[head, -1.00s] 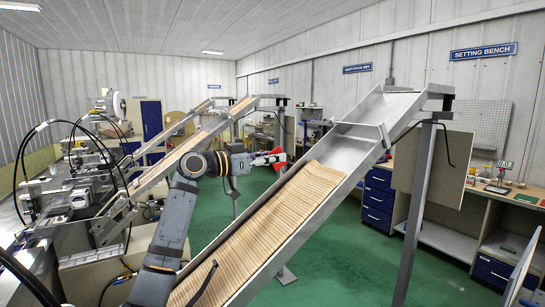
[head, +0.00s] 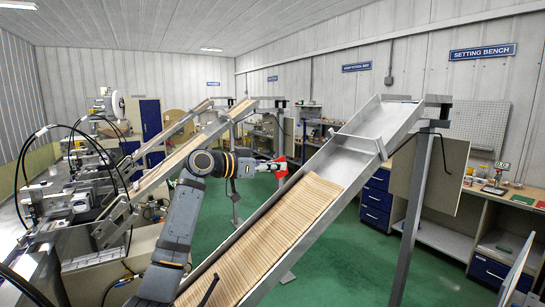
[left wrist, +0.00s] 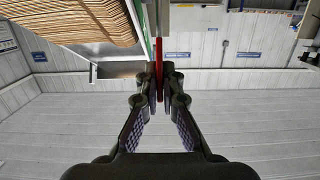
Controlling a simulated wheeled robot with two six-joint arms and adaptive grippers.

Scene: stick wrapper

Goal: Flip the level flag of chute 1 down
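The near chute (head: 340,166) slopes from upper right to lower left and holds a layer of wooden sticks (head: 270,232). The red level flag (head: 281,168) is at the chute's left side, partly hidden by my left gripper (head: 270,166). In the left wrist view the flag (left wrist: 159,55) is a thin red bar between the fingertips of my left gripper (left wrist: 160,80). The fingers are drawn close together on either side of it and appear shut on it. The sticks (left wrist: 70,25) also show at that view's upper left. My right gripper is not in view.
Two more sloping chutes (head: 165,166) stand behind my left arm, with machines (head: 70,200) on the left. A steel post (head: 415,210) carries the near chute's upper end. A bench (head: 440,235) stands on the right. Green floor lies open beyond the near chute.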

